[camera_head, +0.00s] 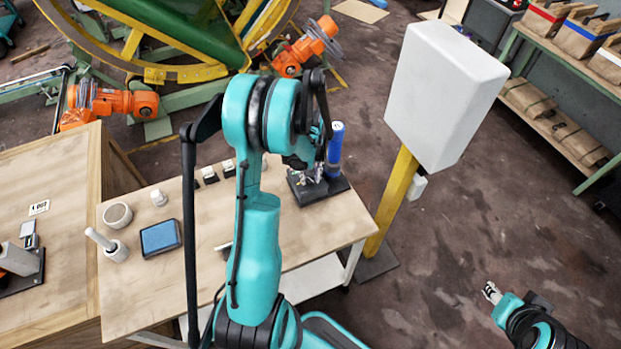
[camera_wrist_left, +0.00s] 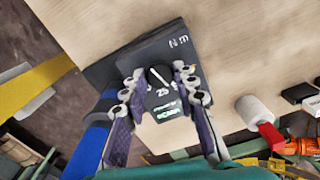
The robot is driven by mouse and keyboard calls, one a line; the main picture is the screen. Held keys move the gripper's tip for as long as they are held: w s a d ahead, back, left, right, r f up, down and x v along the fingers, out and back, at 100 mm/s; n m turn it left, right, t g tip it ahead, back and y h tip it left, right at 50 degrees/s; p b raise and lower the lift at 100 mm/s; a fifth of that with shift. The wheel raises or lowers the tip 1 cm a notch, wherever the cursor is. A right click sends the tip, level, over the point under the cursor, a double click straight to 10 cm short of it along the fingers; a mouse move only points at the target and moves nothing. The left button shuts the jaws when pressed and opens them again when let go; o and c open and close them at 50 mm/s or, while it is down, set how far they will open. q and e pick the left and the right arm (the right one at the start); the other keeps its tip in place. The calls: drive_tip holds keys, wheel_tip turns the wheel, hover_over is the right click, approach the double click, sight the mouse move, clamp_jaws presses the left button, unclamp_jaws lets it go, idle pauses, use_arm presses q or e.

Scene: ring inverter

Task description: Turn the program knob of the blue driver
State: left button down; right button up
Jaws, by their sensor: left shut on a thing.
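The blue driver (camera_head: 336,143) stands upright in a dark base (camera_head: 335,188) at the table's far right corner. In the left wrist view, the blue driver (camera_wrist_left: 86,150) lies left of my fingers. The dark base (camera_wrist_left: 140,47) bears an "N m" marking. The program knob (camera_wrist_left: 158,77) is a dark dial with a white pointer, above a "25" and a small lit display with green text. My left gripper (camera_head: 313,172) is over the base, beside the driver. In the wrist view, the left gripper (camera_wrist_left: 160,90) has its fingers on both sides of the knob, shut on it. My right gripper (camera_head: 491,292) is away at lower right, over the floor.
The wooden table (camera_head: 320,225) also holds a blue-topped box (camera_head: 160,238), a round grey piece (camera_head: 117,215) and small blocks. A white box on a yellow post (camera_head: 393,200) stands just right of the table. Orange motors (camera_head: 305,47) are behind.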

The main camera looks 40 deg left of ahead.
sight(311, 180)
use_arm(q)
drive_tip(key=shift+n, duration=0.4)
drive_tip(key=c, duration=1.2)
unclamp_jaws()
wheel_tip(311, 180, up, 12)
drive_tip(key=s+d+m+t+b, duration=0.2)
drive_tip(key=s+d+m, duration=0.1)
drive_tip(key=d, duration=0.4)
drive_tip(key=s+d+m+t+b, duration=0.2)
drive_tip(key=s+d+m+b, duration=0.1)
drive_tip(key=d, duration=0.4)
drive_tip(key=s+d+r+m+t+b, duration=0.1)
drive_tip(key=s+d+m+t+b, duration=0.1)
drive_tip(key=d, duration=0.5)
drive_tip(key=shift+s+d+r+m+t+b, duration=0.1)
drive_tip(key=shift+s+m+t+b, duration=0.1)
drive_tip(key=shift+s+m, duration=0.3)
drive_tip(key=shift+s+d+f+m+t+b, duration=0.1)
drive_tip(key=shift+s+m+t, duration=0.1)
drive_tip(key=shift+s+m, duration=0.25)
drive_tip(key=shift+s+d+r+m+t+b, duration=0.1)
drive_tip(key=shift+s+m+t, duration=0.2)
drive_tip(key=shift+s, duration=0.35)
